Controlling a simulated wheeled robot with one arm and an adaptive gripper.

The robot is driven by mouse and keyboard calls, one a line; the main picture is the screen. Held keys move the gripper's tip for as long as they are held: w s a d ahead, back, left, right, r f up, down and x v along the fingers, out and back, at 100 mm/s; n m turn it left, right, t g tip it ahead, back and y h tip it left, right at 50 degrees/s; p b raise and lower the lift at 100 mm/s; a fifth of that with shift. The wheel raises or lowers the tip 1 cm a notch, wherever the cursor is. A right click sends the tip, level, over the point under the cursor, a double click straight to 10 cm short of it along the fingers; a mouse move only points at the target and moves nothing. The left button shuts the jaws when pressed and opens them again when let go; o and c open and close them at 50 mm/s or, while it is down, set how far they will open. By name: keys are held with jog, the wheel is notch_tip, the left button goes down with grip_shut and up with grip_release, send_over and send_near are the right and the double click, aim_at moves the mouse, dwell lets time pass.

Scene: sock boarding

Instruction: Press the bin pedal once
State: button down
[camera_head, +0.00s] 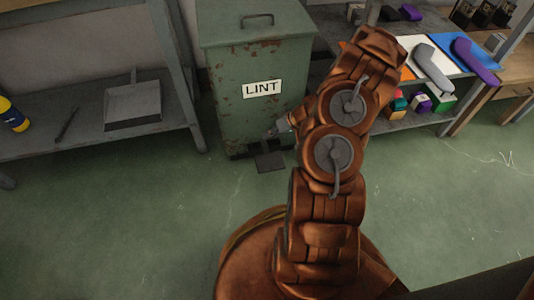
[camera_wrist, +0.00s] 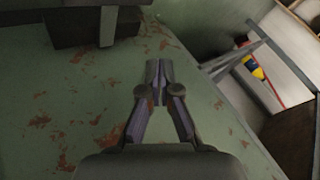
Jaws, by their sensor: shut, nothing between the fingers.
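The green, rust-spotted bin (camera_head: 235,60) with a "LINT" label (camera_head: 262,88) stands at the back centre. Its dark pedal (camera_head: 270,161) sticks out flat at the foot of its front, low over the floor. My gripper (camera_head: 272,131) is small in the head view, just above the pedal and close to the bin's front, apart from the pedal. In the wrist view my gripper (camera_wrist: 158,68) is shut and empty, with the rusty green bin surface (camera_wrist: 60,95) behind it. A dark block (camera_wrist: 75,28) shows at the top left there; I cannot tell whether it is the pedal.
A grey shelf with a dustpan (camera_head: 133,105) and a yellow bottle (camera_head: 12,115) stands left of the bin. The bottle also shows in the wrist view (camera_wrist: 254,68). A shelf with coloured boxes (camera_head: 440,103) and sock forms (camera_head: 434,68) stands right. The floor in front is clear.

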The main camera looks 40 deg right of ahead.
jog(key=b, duration=0.2)
send_over(268, 153)
jog(key=f, duration=0.4)
jog(key=shift+w+d+f, duration=0.25)
jog(key=shift+d+f, duration=0.05)
jog(key=shift+s+f+b, duration=0.1)
jog(key=shift+f+b, duration=0.6)
jog(key=shift+f, duration=0.25)
jog(key=shift+f, duration=0.2)
jog(key=shift+f+b, duration=0.25)
jog(key=shift+b, duration=0.3)
jog(key=shift+s+a+f+b, duration=0.1)
jog(key=shift+s+f+b, duration=0.05)
jog(key=shift+f+b, duration=0.6)
jog(key=shift+s+f+b, duration=0.1)
jog(key=shift+f+b, duration=0.5)
jog(key=shift+f, duration=0.2)
dwell(1.8)
jog(key=shift+r, duration=0.15)
jog(key=shift+w+r+p, duration=0.2)
jog(key=shift+r+p, duration=0.6)
jog(key=shift+r, duration=1.05)
jog(key=shift+r, duration=0.1)
